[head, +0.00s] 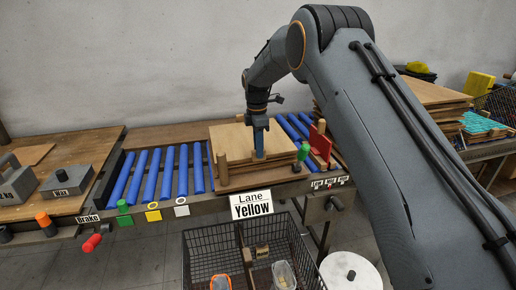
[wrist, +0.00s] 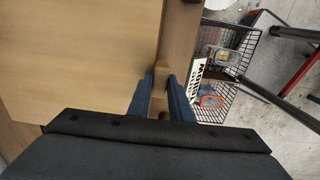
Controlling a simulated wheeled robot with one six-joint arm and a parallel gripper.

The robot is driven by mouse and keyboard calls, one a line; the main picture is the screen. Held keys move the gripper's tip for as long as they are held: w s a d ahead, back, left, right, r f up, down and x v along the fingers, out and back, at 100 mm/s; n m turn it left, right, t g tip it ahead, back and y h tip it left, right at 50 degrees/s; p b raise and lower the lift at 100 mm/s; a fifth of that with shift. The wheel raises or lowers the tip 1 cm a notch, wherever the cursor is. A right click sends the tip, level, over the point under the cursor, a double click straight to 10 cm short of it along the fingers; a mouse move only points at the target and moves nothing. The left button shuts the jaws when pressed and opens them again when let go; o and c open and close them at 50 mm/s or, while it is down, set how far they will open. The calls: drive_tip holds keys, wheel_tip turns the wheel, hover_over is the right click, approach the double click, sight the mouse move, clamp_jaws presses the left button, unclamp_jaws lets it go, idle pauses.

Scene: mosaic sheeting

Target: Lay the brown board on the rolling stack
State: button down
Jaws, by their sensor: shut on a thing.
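The rolling stack (head: 232,182) is several wooden boards on the blue rollers, in the middle of the head view. The brown board (head: 235,137) shows as its broad, light-brown top sheet; it fills the upper left of the wrist view (wrist: 75,60). My gripper (head: 260,155) points down at the front part of this board. In the wrist view its blue fingers (wrist: 163,95) are shut on a small wooden piece, which looks like part of the board. The fingertips are partly hidden. I cannot tell whether the board rests fully on the stack.
Wooden posts stand at the stack's front left (head: 222,168) and right (head: 321,127). A red plate (head: 319,145) stands on the right. A wire basket (head: 215,255) is below the "Lane Yellow" sign (head: 251,204). Bare blue rollers (head: 168,172) lie left of the stack.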

drive_tip(key=c, duration=1.5)
unclamp_jaws()
drive_tip(key=shift+c, duration=0.2)
drive_tip(key=shift+a+r+b, duration=0.1)
drive_tip(key=shift+r+b, duration=0.7)
drive_tip(key=shift+r, duration=3.15)
drive_tip(key=s+d+f+m, duration=0.2)
drive_tip(key=s+d+m, duration=0.9)
drive_tip(key=s+d, duration=0.5)
drive_tip(key=s+d+f+m, duration=0.1)
drive_tip(key=s+d+m, duration=0.1)
drive_tip(key=s, duration=0.6)
drive_tip(key=s+d+f+m, duration=0.2)
drive_tip(key=s+m, duration=0.2)
drive_tip(key=s, duration=0.4)
drive_tip(key=s+d+f+m, duration=0.2)
drive_tip(key=s+m, duration=0.2)
drive_tip(key=s, duration=0.5)
drive_tip(key=shift+f, duration=0.25)
